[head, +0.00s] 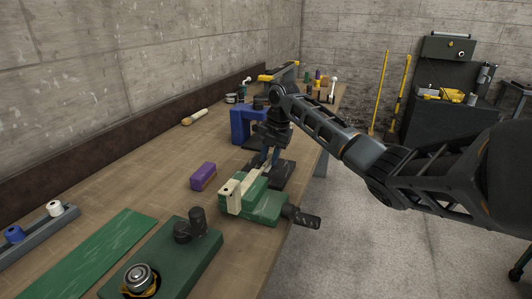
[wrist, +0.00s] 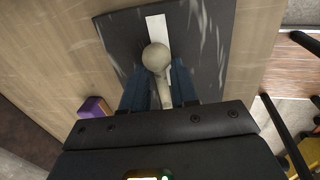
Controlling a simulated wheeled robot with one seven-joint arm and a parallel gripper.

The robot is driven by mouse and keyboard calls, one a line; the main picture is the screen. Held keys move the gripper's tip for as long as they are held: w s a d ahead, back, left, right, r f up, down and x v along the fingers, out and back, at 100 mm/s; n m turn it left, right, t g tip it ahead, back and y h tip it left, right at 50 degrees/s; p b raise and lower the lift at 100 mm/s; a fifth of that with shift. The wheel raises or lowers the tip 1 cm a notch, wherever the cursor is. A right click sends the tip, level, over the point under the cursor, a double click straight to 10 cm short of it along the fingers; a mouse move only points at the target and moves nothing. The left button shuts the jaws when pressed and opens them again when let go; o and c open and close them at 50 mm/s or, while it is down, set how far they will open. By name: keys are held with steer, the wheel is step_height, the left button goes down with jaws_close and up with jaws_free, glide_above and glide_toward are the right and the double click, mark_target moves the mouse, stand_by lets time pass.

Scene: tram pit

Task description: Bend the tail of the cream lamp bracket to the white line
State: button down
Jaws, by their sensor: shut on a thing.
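The cream lamp bracket (head: 230,190) sits in a green vise (head: 266,207) near the bench's right edge. In the wrist view its pale tail (wrist: 166,96) ends in a round knob (wrist: 155,57). My gripper (wrist: 152,82) is shut on the tail just behind the knob, one blue finger on each side. The white line (wrist: 157,27) is on a dark plate (wrist: 205,40) beneath; the knob overlaps its near part in this view. In the head view my gripper (head: 269,159) points down beyond the vise, and hides the line and most of the tail.
A purple block (head: 203,176) lies left of the vise. A blue press-like frame (head: 243,124) stands behind my gripper. A dark green fixture (head: 170,260) and a green mat (head: 90,250) are nearer. The vise's dark handle (head: 302,217) overhangs the bench edge.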

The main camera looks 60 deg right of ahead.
steer(key=c, duration=0.9)
jaws_free()
steer(key=r, duration=0.2)
steer(key=s+r, duration=0.1)
steer(key=r, duration=0.2)
steer(key=r+b, duration=0.1)
steer(key=r, duration=0.1)
steer(key=shift+s+d+r, duration=0.1)
steer(key=shift+s+r, duration=0.15)
steer(key=shift+r, duration=0.05)
